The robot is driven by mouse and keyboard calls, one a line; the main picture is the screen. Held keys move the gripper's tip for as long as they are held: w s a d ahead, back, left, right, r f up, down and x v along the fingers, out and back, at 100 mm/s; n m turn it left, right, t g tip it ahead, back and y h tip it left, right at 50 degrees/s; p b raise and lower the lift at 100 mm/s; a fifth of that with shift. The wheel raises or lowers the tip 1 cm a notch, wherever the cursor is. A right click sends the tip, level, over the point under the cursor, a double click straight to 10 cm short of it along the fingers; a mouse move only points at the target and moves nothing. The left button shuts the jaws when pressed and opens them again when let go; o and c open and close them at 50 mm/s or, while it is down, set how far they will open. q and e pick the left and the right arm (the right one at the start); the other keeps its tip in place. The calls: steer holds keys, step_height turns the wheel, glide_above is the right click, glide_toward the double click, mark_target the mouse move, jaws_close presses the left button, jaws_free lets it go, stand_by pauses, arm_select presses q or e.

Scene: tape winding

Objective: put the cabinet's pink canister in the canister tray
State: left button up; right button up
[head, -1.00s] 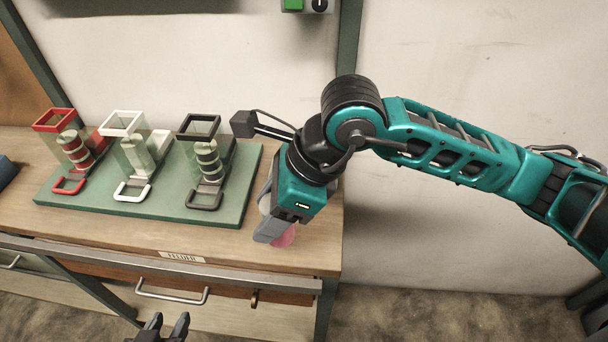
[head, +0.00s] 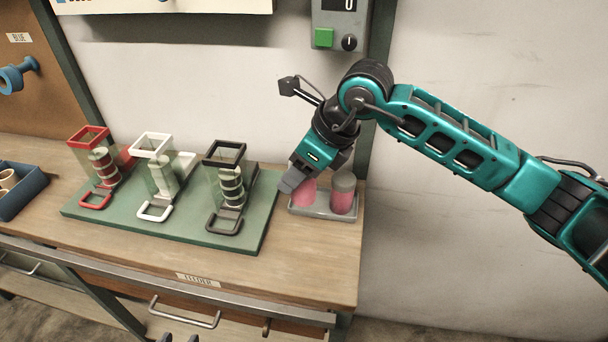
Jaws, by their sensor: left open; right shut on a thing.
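My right gripper (head: 298,182) is shut on a pink canister (head: 304,194), at the left part of the grey canister tray (head: 322,213). The gripper hides the top of this canister, and I cannot tell whether its base touches the tray. A second pink canister (head: 343,202) with a grey lid stands upright at the tray's right end. The tray lies at the right end of the wooden bench. Only the fingertips of my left gripper (head: 180,339) show at the bottom edge; it is open, well away from the tray.
A green board (head: 165,222) left of the tray carries red (head: 90,138), white (head: 152,145) and black (head: 225,153) holders with discs. A blue bin (head: 22,196) is at the far left. A control box (head: 340,22) hangs above. The bench front (head: 290,280) is clear.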

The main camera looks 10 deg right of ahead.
steer(key=w+d, duration=0.2)
steer(key=w, duration=0.3)
steer(key=f, duration=0.6)
steer(key=shift+s+f, duration=0.15)
steer(key=shift+s, duration=0.05)
steer(key=shift+w+f, duration=0.25)
steer(key=shift+f, duration=0.15)
steer(key=shift+f, duration=0.15)
steer(key=o, duration=1.1)
